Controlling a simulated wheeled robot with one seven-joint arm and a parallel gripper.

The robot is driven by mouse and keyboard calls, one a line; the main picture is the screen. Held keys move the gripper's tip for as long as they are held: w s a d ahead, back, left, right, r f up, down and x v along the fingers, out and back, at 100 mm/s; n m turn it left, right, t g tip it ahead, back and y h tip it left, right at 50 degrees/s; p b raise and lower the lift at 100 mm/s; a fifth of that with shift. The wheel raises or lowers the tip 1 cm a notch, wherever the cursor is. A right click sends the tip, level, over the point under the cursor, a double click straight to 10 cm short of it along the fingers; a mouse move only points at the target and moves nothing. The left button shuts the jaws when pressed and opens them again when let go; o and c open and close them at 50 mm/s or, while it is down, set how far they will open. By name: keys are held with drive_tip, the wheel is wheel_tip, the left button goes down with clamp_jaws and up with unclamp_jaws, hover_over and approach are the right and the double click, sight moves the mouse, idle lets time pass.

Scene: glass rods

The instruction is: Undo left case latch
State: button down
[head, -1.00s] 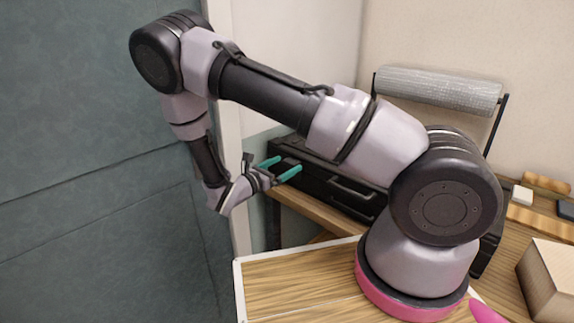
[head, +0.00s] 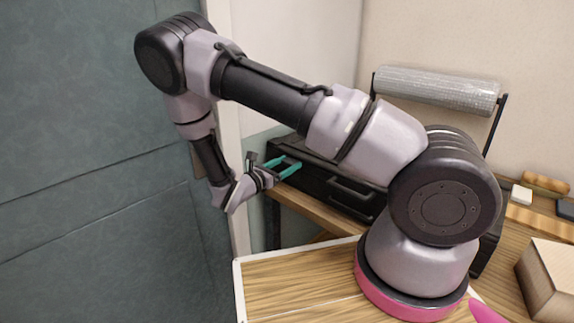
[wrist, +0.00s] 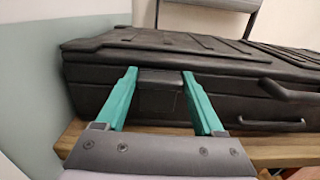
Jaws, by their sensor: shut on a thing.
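The black case (head: 318,180) lies closed on the wooden table, behind and left of my arm's base. In the wrist view the case (wrist: 225,92) fills the middle, with its handle (wrist: 270,124) on the front at right. The left latch (wrist: 160,90) is a dark block on the front, near the case's left end, and looks down. My gripper (head: 291,161) is at the case's left part. In the wrist view its teal fingers (wrist: 159,73) stand one on each side of the latch, shut on it. The right latch is not clearly seen.
A grey roll (head: 437,88) on a black stand is behind the case. A cardboard box (head: 550,280) and small items lie at the right. A wall stands close to the left of the case. The table edge (wrist: 280,150) runs just in front of the case.

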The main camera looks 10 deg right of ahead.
sight(287, 165)
drive_tip(key=shift+a+f, duration=0.1)
drive_tip(key=shift+s+a+f+t+h, duration=0.4)
drive_tip(key=shift+f+t+h, duration=0.4)
drive_tip(key=shift+h, duration=0.5)
drive_tip(key=shift+s+a+f+t+h, duration=0.25)
drive_tip(key=shift+a+f+t+h, duration=0.35)
drive_tip(key=shift+t+h, duration=0.55)
drive_tip(key=shift+s+a+f+t+h, duration=0.4)
drive_tip(key=shift+f+t+h, duration=0.3)
drive_tip(key=shift+h, duration=0.75)
unclamp_jaws()
drive_tip(key=shift+f, duration=0.1)
drive_tip(key=s+a+f, duration=0.2)
drive_tip(key=s+a, duration=0.5)
drive_tip(key=a, duration=0.4)
drive_tip(key=shift+s+a, duration=0.35)
